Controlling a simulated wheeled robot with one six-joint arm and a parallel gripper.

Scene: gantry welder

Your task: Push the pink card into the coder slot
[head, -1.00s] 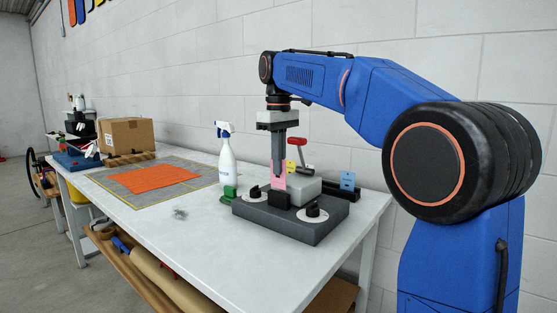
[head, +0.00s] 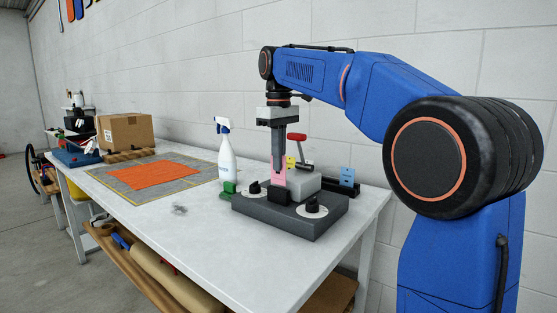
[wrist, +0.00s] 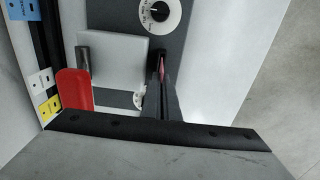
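The coder (head: 318,228) is a dark grey base with two round dials, a light grey block and a black slot piece (head: 279,197) at its front. The pink card (head: 279,179) stands upright at the slot piece, its lower edge hidden behind or inside it; I cannot tell how deep it sits. My gripper (head: 278,166) points straight down over the coder, its fingers close together on the card's upper part. In the wrist view the fingers (wrist: 162,80) show a thin strip of pink card (wrist: 162,66) between them.
A red-handled lever (head: 297,137) rises behind the coder. A blue card (head: 347,176) stands in a black rack behind right, with a yellow card (head: 291,162) nearby. The front table is mostly clear.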

